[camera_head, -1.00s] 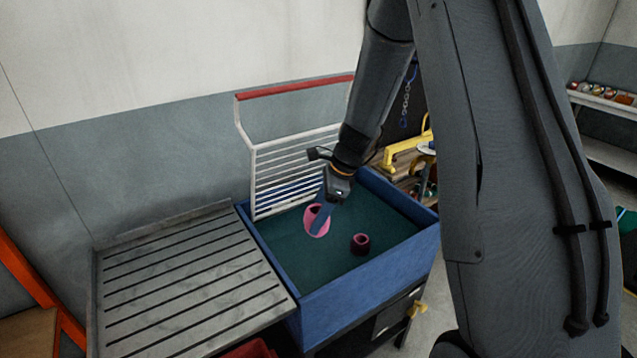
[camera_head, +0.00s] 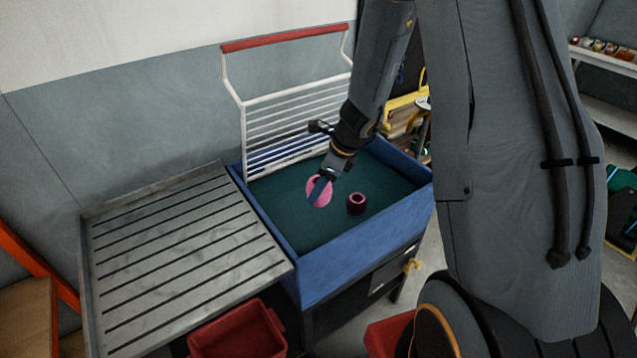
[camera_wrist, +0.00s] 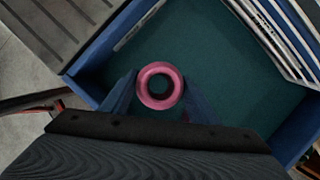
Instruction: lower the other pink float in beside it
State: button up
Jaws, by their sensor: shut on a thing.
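My gripper (camera_head: 320,188) is shut on a pink float (camera_head: 319,194), a ring with a hole through it. In the wrist view the float (camera_wrist: 160,86) sits between the two blue fingers, over the dark green floor of the blue tub (camera_head: 351,258). I cannot tell whether it touches the floor. A second, darker pink float (camera_head: 357,203) stands in the tub, to the right of the held one and apart from it. In the wrist view that second float is mostly hidden; only a small reddish bit shows by the right finger.
A slatted grey metal drainboard (camera_head: 180,255) adjoins the tub's left side. A white wire rack with a red bar (camera_head: 284,38) stands at the tub's back. Red bins (camera_head: 238,332) sit low in front. The tub's floor is otherwise clear.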

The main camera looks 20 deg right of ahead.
notch_tip(320, 180, down, 14)
jog(key=b, duration=1.4)
jog(key=shift+f+b, duration=0.15)
jog(key=shift+b, duration=0.25)
jog(key=o, duration=1.7)
